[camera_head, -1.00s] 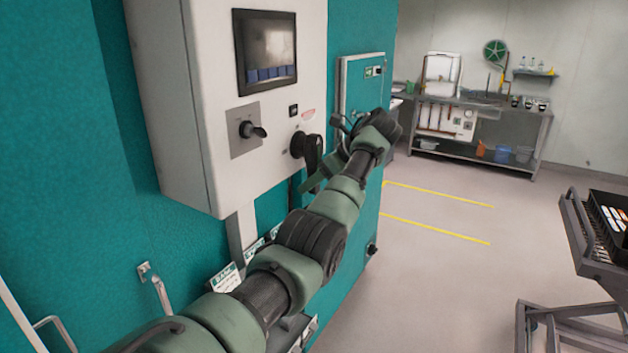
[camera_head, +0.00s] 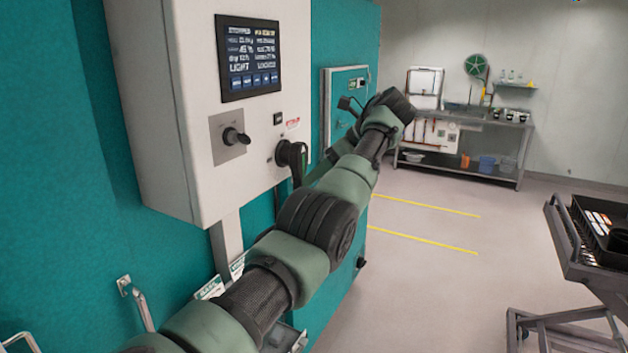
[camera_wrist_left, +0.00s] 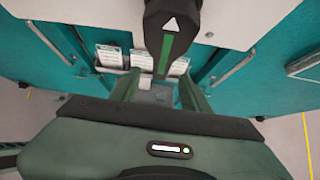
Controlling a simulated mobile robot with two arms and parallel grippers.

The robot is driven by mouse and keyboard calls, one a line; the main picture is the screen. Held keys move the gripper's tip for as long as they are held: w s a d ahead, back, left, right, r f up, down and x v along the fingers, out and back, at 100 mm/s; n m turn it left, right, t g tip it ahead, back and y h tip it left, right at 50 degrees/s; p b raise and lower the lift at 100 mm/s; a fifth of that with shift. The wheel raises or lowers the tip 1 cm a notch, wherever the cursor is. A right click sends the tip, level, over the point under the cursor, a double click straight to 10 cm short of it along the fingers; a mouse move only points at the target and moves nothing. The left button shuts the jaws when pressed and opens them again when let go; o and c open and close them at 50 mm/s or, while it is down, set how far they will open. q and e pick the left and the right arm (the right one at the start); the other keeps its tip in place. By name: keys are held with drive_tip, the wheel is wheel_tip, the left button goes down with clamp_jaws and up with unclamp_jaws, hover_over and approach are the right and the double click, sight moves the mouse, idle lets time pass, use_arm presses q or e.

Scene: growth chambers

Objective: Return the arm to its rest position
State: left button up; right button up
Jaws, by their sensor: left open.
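My left arm (camera_head: 325,215) reaches in from the lower left in the head view, up past the front of a white control box (camera_head: 165,110). My left gripper (camera_head: 312,174) is partly hidden behind its wrist, near the box's black rotary handle (camera_head: 296,160). In the left wrist view the gripper (camera_wrist_left: 162,92) has its fingers apart. The handle (camera_wrist_left: 170,40), with a green stripe and white arrow, shows above and partly between them. I see nothing held; whether a finger touches the handle I cannot tell. My right gripper is out of view.
The box carries a lit screen (camera_head: 250,58) with a "STOPPED" line and a selector knob (camera_head: 234,137). Teal chamber walls (camera_head: 70,190) stand close on the left. A trolley (camera_head: 580,250) is at the right, a steel bench (camera_head: 500,150) at the back. Floor between is clear.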

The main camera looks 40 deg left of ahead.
use_arm(q)
drive_tip(key=shift+a, duration=0.1)
idle(0.3)
